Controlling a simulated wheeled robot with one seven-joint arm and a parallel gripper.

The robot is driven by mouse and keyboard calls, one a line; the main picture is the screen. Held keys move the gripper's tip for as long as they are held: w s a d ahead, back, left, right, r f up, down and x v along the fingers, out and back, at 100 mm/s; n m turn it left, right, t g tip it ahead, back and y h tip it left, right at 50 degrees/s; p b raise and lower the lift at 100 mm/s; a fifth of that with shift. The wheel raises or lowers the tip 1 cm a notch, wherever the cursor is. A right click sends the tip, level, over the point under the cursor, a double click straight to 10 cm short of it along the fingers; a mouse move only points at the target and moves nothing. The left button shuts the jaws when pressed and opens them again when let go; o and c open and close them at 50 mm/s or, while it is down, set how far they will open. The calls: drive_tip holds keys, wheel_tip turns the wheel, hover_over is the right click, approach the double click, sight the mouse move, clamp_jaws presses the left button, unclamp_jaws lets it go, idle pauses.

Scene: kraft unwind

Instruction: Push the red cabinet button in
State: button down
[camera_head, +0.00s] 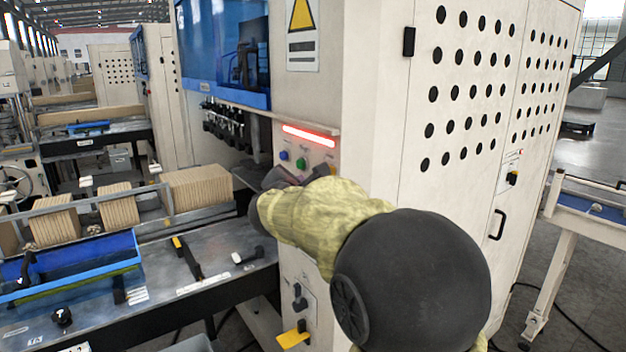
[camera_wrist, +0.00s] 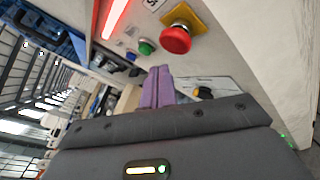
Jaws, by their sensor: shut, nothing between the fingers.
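The red cabinet button (camera_wrist: 176,40) is a round mushroom head on a yellow plate, clear in the wrist view at the upper middle. In the head view my arm hides it wholly or in large part, at the panel below the red light bar. My gripper (camera_wrist: 159,72) is shut and empty, its purple fingers side by side. In the wrist picture the fingertips show just below and left of the button, with no contact visible. In the head view my gripper (camera_head: 283,178) is in front of the cabinet's control panel.
A green button (camera_wrist: 146,47) and a blue button (camera_wrist: 131,56) sit beside the red one. A lit red bar (camera_head: 308,135) and a ledge run above the panel. A black knob (camera_wrist: 203,92) is close to the fingers. The conveyor with cardboard stacks (camera_head: 197,188) lies left.

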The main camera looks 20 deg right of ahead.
drive_tip(key=a, duration=0.1)
drive_tip(key=s+a, duration=0.1)
drive_tip(key=a, duration=0.2)
drive_tip(key=shift+s+a, duration=0.3)
drive_tip(key=shift+a, duration=0.1)
drive_tip(key=s+d+f+m+g+y, duration=0.15)
drive_tip(key=s+f+m+g, duration=0.3)
drive_tip(key=f, duration=0.45)
drive_tip(key=s+d+f+m+g+y, duration=0.1)
drive_tip(key=s+d+f+m+g, duration=0.25)
drive_tip(key=s+f, duration=0.4)
drive_tip(key=s+a+f+m+g+y, duration=0.3)
drive_tip(key=s+f+m+g+y, duration=0.1)
drive_tip(key=s+f+m, duration=1)
drive_tip(key=shift+s+f+m+y, duration=0.4)
drive_tip(key=shift+s+m, duration=0.2)
drive_tip(key=shift+s, duration=0.35)
drive_tip(key=c, duration=2.1)
unclamp_jaws()
drive_tip(key=shift+a, duration=0.1)
